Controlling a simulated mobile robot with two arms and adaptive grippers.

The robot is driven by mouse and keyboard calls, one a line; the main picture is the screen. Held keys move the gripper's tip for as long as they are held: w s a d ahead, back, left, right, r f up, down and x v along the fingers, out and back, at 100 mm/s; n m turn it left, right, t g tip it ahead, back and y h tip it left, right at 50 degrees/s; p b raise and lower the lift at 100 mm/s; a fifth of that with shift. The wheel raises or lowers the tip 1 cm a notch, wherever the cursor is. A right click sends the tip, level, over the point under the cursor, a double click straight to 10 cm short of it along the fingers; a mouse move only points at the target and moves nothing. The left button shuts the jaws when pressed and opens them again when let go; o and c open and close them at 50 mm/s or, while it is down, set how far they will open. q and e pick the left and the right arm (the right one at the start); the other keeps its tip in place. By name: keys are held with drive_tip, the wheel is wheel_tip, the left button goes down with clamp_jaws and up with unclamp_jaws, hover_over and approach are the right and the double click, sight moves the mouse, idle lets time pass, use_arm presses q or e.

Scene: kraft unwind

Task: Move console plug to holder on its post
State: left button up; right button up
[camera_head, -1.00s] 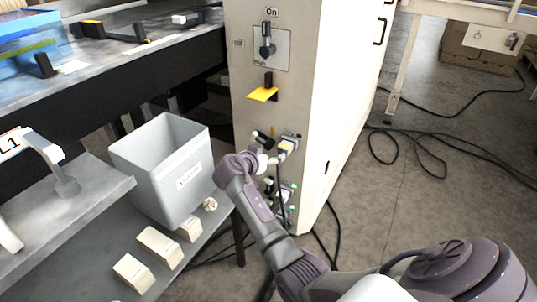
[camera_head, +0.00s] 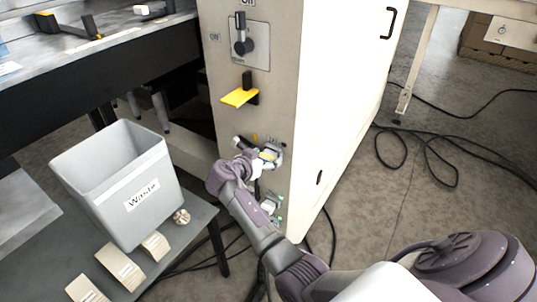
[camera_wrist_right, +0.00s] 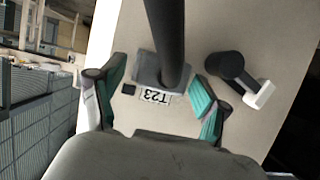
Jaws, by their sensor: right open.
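The console plug appears as a grey block (camera_wrist_right: 150,66) with a thick black cable (camera_wrist_right: 168,35) in the right wrist view, against the pale console front. A label reading T23 (camera_wrist_right: 155,97) shows upside down beside it. My right gripper (camera_wrist_right: 155,92) is open, with one teal fingertip on each side of the plug; I cannot tell whether they touch it. In the head view my right gripper (camera_head: 244,160) is at the lower console front (camera_head: 220,110). A black post with a white end (camera_wrist_right: 232,72), possibly the holder's post, stands beside the plug. My left gripper is not in view.
A grey Waste bin (camera_head: 95,190) stands on a low bench at left.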

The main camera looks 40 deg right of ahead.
idle(0.3)
clamp_jaws()
idle(0.6)
drive_tip(key=shift+a, duration=0.1)
drive_tip(key=shift+s+a, duration=0.4)
drive_tip(key=shift+a, duration=0.5)
drive_tip(key=shift+s+a, duration=0.35)
drive_tip(key=shift+a, duration=0.6)
drive_tip(key=shift+s+a, duration=0.4)
drive_tip(key=shift+a, duration=0.5)
